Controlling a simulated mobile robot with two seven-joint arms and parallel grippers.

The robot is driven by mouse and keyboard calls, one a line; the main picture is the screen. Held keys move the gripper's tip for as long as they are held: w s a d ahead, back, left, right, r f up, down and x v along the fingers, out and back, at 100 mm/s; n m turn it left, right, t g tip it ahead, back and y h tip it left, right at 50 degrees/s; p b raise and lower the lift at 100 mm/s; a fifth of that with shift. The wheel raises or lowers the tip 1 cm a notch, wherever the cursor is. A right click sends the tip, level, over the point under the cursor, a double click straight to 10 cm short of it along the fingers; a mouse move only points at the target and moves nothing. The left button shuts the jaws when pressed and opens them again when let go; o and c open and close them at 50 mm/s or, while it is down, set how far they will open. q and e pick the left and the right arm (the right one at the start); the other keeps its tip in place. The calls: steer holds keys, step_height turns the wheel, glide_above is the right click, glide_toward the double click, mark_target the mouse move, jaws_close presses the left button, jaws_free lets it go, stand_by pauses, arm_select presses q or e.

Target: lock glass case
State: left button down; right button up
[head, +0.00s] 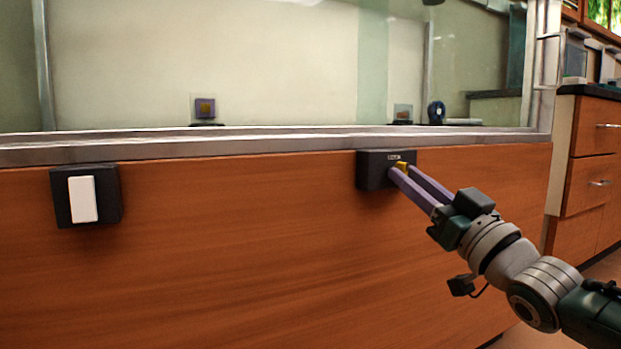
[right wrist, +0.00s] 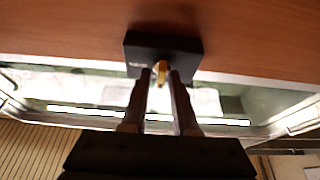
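The glass case (head: 290,142) has a metal frame and stands on a wood-panelled base. A black lock box (head: 372,170) is fixed on the panel just below the frame, with a small gold key or knob (head: 402,165) on it. The box (right wrist: 185,50) and the gold piece (right wrist: 160,74) also show in the right wrist view. My right gripper (head: 402,170) has its two fingers on either side of the gold piece, close to the box. A gap shows between the fingers; firm contact is not visible. My left gripper is not in view.
A black box with a white rocker plate (head: 83,199) is on the panel at left. Small exhibits (head: 205,108) stand inside behind the glass. Wooden drawers (head: 592,128) stand at right. The panel between the two boxes is clear.

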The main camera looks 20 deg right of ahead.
steer(key=shift+o, duration=0.7)
steer(key=shift+w+a, duration=0.1)
steer(key=p+v, duration=0.4)
steer(key=v, duration=0.6)
